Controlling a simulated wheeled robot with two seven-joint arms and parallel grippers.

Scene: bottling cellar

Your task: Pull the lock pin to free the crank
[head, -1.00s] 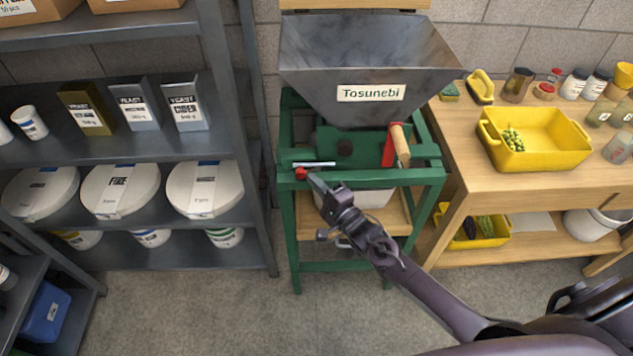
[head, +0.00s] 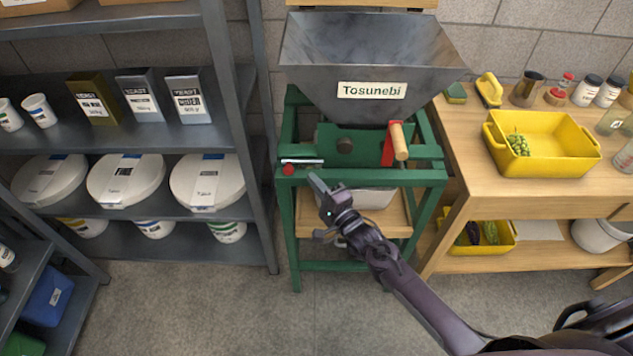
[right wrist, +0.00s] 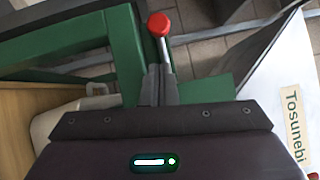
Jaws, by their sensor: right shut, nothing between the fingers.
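The lock pin's red knob (head: 288,170) shows at the left end of the green frame's front rail, with a pale metal rod (head: 302,161) just above it. My right gripper (head: 316,181) is shut and empty, to the right of the knob and apart from it. In the right wrist view the red knob (right wrist: 158,24) on its metal stem is just beyond the shut fingertips (right wrist: 159,68). The crank has a red arm (head: 388,152) and wooden handle (head: 399,141), standing upright at the rail's right side. How deep the pin sits is unclear. My left gripper is out of view.
The grey hopper (head: 370,60) stands above the green frame (head: 420,176). A shelf unit (head: 225,110) with tubs and boxes is close on the left. A wooden bench (head: 465,185) with a yellow crate (head: 560,166) is on the right. The floor in front is free.

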